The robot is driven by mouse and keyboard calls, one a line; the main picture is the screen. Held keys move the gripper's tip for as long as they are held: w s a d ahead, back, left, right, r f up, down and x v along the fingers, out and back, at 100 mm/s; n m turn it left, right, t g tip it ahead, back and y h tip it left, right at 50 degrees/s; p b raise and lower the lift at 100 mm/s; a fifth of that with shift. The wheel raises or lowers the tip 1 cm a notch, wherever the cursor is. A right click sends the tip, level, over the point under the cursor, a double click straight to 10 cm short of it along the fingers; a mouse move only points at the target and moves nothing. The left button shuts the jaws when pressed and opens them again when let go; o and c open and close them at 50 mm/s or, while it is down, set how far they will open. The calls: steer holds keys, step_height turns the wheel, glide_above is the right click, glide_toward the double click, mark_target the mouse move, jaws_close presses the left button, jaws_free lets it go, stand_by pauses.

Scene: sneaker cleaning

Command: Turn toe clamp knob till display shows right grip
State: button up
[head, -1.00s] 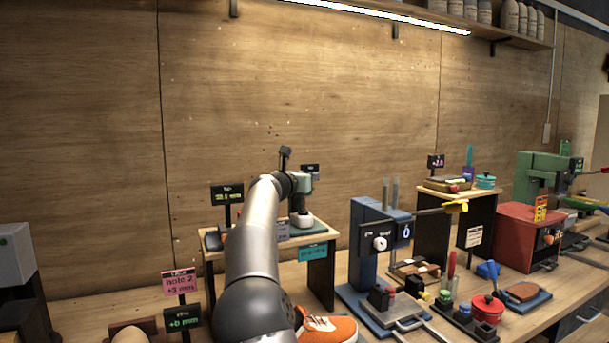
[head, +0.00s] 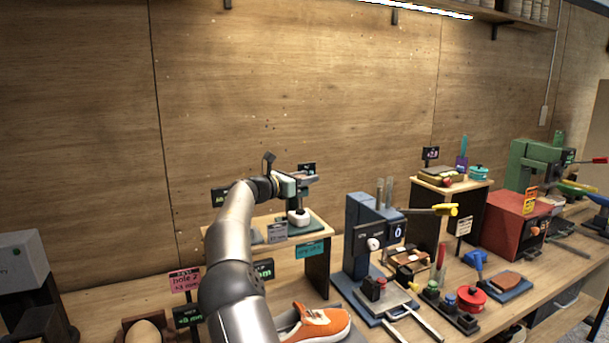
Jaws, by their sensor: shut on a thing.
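My gripper (head: 298,202) points down over the small wooden stand (head: 268,238) and is shut on the white, round knob-like piece (head: 299,217) on its dark green base. The fingers are small here, so their exact contact is hard to see. An orange sneaker (head: 318,322) lies below the stand, partly hidden by my arm. A display with green digits (head: 263,270) is partly covered by my arm, and its full reading is hidden. A second dark display (head: 222,197) behind my arm is also partly covered.
A blue press (head: 361,232) with a white dial and a "0" panel stands to the right. A red box (head: 513,222) and a green machine (head: 535,165) are farther right. A pink sign (head: 185,281) stands left of my arm. Tools crowd the bench's front right.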

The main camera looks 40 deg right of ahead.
steer(key=o, duration=1)
steer(key=a+b, duration=0.3)
steer(key=a, duration=1.4)
steer(key=shift+s+a+b, duration=0.15)
steer(key=shift+s+b, duration=0.05)
steer(key=shift+b, duration=0.15)
